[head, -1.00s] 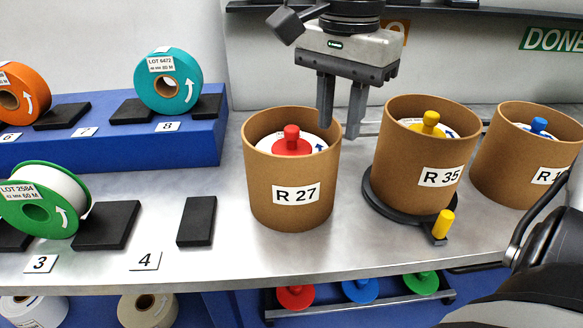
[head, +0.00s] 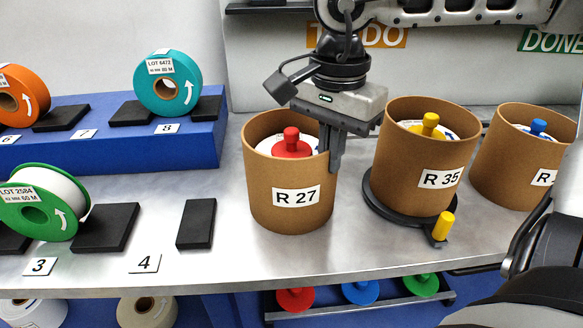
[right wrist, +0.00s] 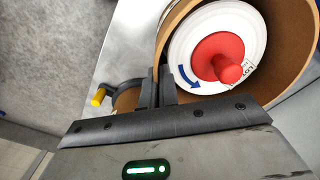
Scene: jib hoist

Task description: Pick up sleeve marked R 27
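The sleeve marked R 27 (head: 262,190) is an open brown cylinder standing upright on the metal bench. A white reel with a red knobbed plug (head: 291,145) sits inside it. My right gripper (head: 331,150) comes down on the sleeve's right rim, one finger inside and one outside. In the right wrist view the fingers (right wrist: 158,92) are close together with the sleeve's wall (right wrist: 174,22) between them, and the gripper looks shut on it. The sleeve's base appears to rest on the bench. My left gripper is not in view.
Sleeve R 35 (head: 407,165) stands close on the right, on a black round base with a yellow knob (head: 443,226). Another brown sleeve (head: 492,165) stands farther right. Reels and black pads lie left. Bare bench (head: 230,250) lies in front.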

